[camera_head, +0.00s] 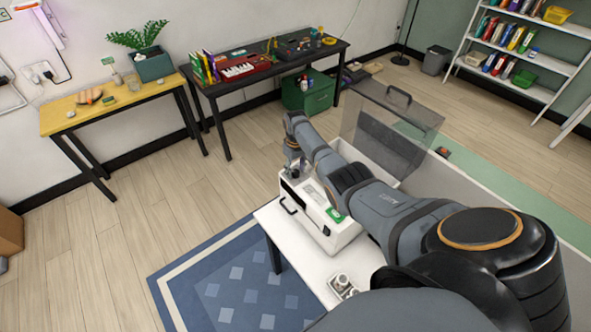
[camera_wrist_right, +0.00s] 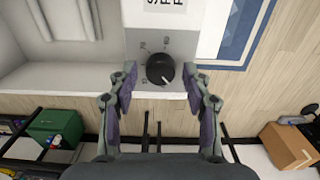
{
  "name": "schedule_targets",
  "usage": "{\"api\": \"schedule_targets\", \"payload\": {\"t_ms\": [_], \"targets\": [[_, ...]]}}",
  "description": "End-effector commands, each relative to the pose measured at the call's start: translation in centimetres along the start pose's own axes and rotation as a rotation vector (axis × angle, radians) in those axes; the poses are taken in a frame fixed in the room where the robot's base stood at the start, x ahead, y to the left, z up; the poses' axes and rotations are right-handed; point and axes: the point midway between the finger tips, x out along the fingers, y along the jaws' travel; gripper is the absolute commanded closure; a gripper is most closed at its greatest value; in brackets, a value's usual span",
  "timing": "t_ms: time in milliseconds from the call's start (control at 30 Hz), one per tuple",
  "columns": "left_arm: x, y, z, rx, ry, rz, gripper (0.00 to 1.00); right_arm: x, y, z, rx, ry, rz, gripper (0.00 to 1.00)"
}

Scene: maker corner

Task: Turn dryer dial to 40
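The dryer is a white box (camera_head: 345,232) on a white table, with a smoky clear lid (camera_head: 392,118) raised. In the right wrist view a round black dial (camera_wrist_right: 160,68) with a white pointer mark sits on a grey panel (camera_wrist_right: 178,44). The pointer faces lower right in that view; the printed numbers are too small to read surely. My right gripper (camera_wrist_right: 159,80) is open, one finger on each side of the dial, with gaps to it. In the head view my right gripper (camera_head: 296,165) is at the dryer's far end; the dial is hidden there. My left gripper is not in view.
The white table (camera_head: 312,262) also holds a small white item (camera_head: 342,285) near its front edge. A black desk (camera_head: 222,85) and a yellow-topped table (camera_head: 110,112) stand along the wall. A green bin (camera_head: 308,95) is on the floor. The wooden floor between is clear.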

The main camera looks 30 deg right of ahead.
Motion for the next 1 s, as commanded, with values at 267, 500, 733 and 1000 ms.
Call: {"api": "schedule_targets", "payload": {"t_ms": [267,500,733,1000], "targets": [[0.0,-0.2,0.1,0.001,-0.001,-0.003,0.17,0.1,-0.1,0.1,0.000,-0.002,-0.001,0.46],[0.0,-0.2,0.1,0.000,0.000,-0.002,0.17,-3.1,0.1,0.0,-0.001,0.003,0.001,0.46],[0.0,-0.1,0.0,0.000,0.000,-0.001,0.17,-8.8,0.0,0.0,0.000,0.002,0.001,0.46],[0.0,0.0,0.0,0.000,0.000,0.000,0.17,-11.8,0.0,0.1,0.000,-0.001,-0.001,0.46]]}}
